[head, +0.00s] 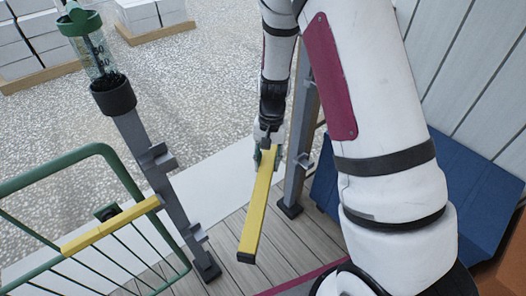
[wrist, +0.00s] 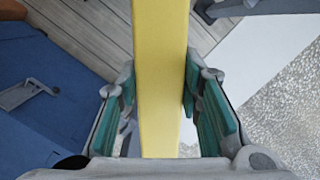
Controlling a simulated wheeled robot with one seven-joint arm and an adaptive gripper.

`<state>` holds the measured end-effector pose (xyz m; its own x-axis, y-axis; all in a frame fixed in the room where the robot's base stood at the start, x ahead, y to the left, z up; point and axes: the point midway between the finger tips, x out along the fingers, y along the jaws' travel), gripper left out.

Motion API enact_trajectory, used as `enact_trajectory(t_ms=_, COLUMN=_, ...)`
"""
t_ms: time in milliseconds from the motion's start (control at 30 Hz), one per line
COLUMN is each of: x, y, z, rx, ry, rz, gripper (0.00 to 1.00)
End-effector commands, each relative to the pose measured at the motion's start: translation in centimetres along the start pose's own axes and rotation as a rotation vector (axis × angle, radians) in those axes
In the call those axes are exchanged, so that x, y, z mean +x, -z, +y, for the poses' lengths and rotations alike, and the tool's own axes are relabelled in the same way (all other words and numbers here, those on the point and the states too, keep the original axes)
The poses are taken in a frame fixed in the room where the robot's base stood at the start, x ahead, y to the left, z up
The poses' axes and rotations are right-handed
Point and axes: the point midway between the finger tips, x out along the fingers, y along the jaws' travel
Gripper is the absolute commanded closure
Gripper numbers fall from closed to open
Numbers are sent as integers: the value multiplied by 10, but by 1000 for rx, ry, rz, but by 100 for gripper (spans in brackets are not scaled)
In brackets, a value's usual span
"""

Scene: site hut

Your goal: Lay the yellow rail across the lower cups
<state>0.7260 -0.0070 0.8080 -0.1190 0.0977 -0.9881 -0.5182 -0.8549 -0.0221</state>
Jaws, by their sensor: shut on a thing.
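My gripper (head: 267,152) is shut on the yellow rail (head: 258,212), a long square bar with a dark end cap. The rail hangs in the air between two grey posts, its capped end low and toward the camera. In the wrist view the rail (wrist: 160,70) runs between the green finger pads (wrist: 163,105). The left post (head: 150,150) has an upper cup (head: 157,160) and a lower cup (head: 196,236), both empty. The right post (head: 299,150) is partly hidden behind my arm; its cups are not clear.
A green gate (head: 92,155) with a second yellow bar (head: 110,228) stands at left. A rain gauge (head: 95,50) tops the left post. A blue box-like thing (head: 475,195) lies right, behind my arm. Wooden decking (head: 225,262) lies below; pale block stacks (head: 35,35) stand far back.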

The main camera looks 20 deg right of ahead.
Motion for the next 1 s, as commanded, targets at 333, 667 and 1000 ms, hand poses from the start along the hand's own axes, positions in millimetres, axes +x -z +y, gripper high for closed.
enact_trajectory(t_ms=333, x=82, y=8, z=16, rx=304, ry=48, rz=0, gripper=100)
enact_trajectory(t_ms=667, x=144, y=5, z=39, rx=579, ry=81, rz=7, gripper=100)
enact_trajectory(t_ms=1000, x=168, y=0, z=52, rx=706, ry=88, rz=12, gripper=100)
